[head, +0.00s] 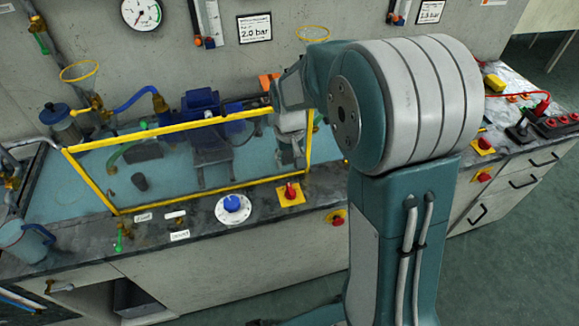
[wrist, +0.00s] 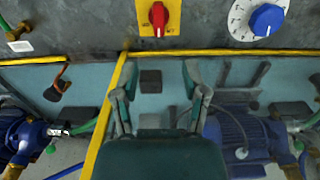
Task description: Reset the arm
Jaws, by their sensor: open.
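My gripper (wrist: 158,82) is open and empty in the wrist view, its two fingers apart over the pump bench. My arm's large teal and grey joint fills the right middle of the head view and hides part of the bench. The yellow frame (wrist: 112,100) of the guard runs close beside the left finger in the wrist view. I cannot tell whether they touch.
A blue pump (head: 203,118) stands behind the guard, left of my gripper. A blue dial (head: 233,207) and a red switch on a yellow plate (head: 290,193) sit along the front edge. A blue jug (head: 25,243) stands at the left. The floor at right is clear.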

